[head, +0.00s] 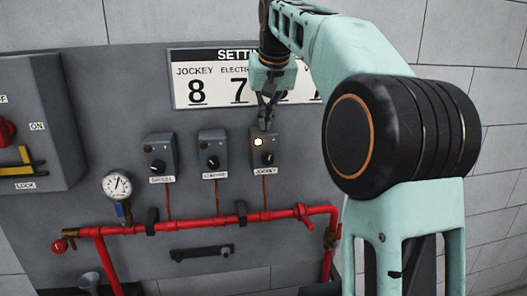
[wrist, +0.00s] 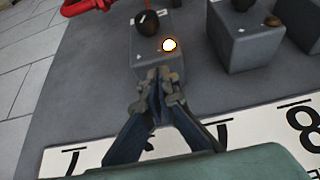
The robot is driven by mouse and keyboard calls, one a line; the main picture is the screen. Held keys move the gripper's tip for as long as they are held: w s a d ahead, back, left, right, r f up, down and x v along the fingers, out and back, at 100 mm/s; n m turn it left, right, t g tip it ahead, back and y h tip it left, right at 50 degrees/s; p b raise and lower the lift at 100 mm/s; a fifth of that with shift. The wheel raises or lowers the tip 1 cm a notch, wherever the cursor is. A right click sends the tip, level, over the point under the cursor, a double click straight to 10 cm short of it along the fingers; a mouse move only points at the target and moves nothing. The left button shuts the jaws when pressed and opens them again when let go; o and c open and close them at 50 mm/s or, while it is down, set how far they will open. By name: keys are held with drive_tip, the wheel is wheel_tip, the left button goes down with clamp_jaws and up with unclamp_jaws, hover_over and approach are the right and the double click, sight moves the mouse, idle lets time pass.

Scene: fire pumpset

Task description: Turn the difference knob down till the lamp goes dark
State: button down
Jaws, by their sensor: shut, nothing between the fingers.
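Three grey control boxes with black knobs hang in a row on the grey panel. The right box (head: 265,151), labelled JOCKEY, carries a glowing lamp (head: 257,142) and a black knob (head: 268,158) below it. In the wrist view, that lit lamp (wrist: 169,45) and the knob (wrist: 148,22) lie beyond my fingertips. My gripper (head: 265,126) is shut and empty at the top of this box, above the lamp and apart from the knob. It also shows in the wrist view (wrist: 159,80). No label I can read says "difference".
The middle box (head: 213,150) and left box (head: 160,155), labelled DIESEL, show no lit lamp. A SETTINGS sign (head: 190,62) hangs above, partly behind my arm. A red pipe (head: 180,226) and pressure gauge (head: 117,186) lie below. A switch cabinet (head: 35,115) is at left.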

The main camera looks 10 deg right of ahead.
drive_tip(key=shift+w+p, duration=0.5)
drive_tip(key=shift+p, duration=0.15)
idle(0.6)
drive_tip(key=shift+d+p, duration=0.1)
drive_tip(key=shift+p, duration=0.9)
drive_tip(key=shift+d+f, duration=0.1)
idle(0.5)
drive_tip(key=shift+s+f, duration=0.1)
drive_tip(key=shift+s, duration=0.2)
drive_tip(key=shift+s, duration=0.1)
wheel_tip(320, 180, up, 6)
idle(0.5)
drive_tip(key=shift+r, duration=0.25)
